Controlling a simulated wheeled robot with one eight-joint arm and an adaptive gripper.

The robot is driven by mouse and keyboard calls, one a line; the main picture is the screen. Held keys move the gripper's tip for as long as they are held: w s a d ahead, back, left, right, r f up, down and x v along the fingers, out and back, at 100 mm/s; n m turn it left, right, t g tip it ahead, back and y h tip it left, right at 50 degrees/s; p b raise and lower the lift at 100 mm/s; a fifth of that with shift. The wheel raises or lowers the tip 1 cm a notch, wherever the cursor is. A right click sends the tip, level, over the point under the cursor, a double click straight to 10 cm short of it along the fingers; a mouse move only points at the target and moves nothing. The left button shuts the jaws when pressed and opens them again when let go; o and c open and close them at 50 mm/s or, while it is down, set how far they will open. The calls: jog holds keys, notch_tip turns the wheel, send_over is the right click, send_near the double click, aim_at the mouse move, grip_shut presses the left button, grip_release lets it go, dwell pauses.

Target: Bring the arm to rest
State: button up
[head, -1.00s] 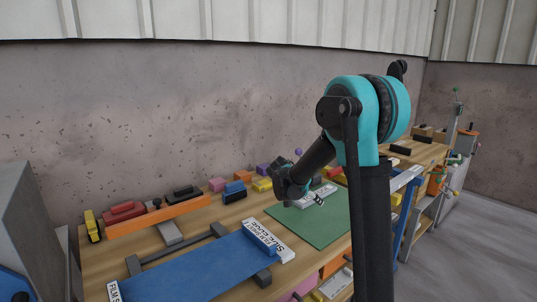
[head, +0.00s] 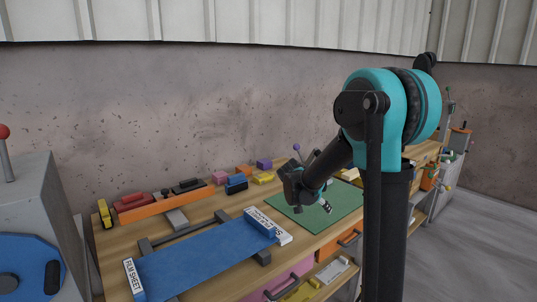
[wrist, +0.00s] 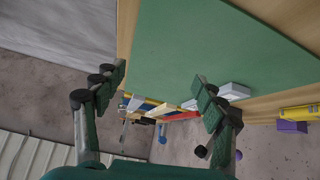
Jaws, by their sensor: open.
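My arm stands on the right of the head view, bent over the workbench (head: 215,207). My gripper (head: 326,207) hangs over the green mat (head: 345,203), pointing down and to the right. In the wrist view my gripper (wrist: 160,88) has its two fingers wide apart, with nothing between them. The green mat (wrist: 215,45) fills the upper middle there. The gripper seems to be above the mat without touching it, though the exact gap cannot be told. My arm hides part of the bench's right side.
A blue film sheet (head: 195,262) on a dark frame lies left of the mat. An orange rack (head: 160,206) and small coloured blocks (head: 236,180) line the back. A grey machine (head: 35,205) stands at left. A white block (wrist: 233,91) lies by the mat's edge.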

jog(key=s+f+n+y, duration=0.3)
jog(key=s+f+n, duration=0.1)
jog(key=s, duration=1.1)
jog(key=s+f+n+g+y, duration=0.1)
jog(key=s+f+n+y, duration=0.2)
jog(key=s, duration=1.1)
jog(key=shift+s+f+n, duration=0.4)
jog(key=shift+f+n, duration=0.15)
jog(key=shift+n, duration=0.25)
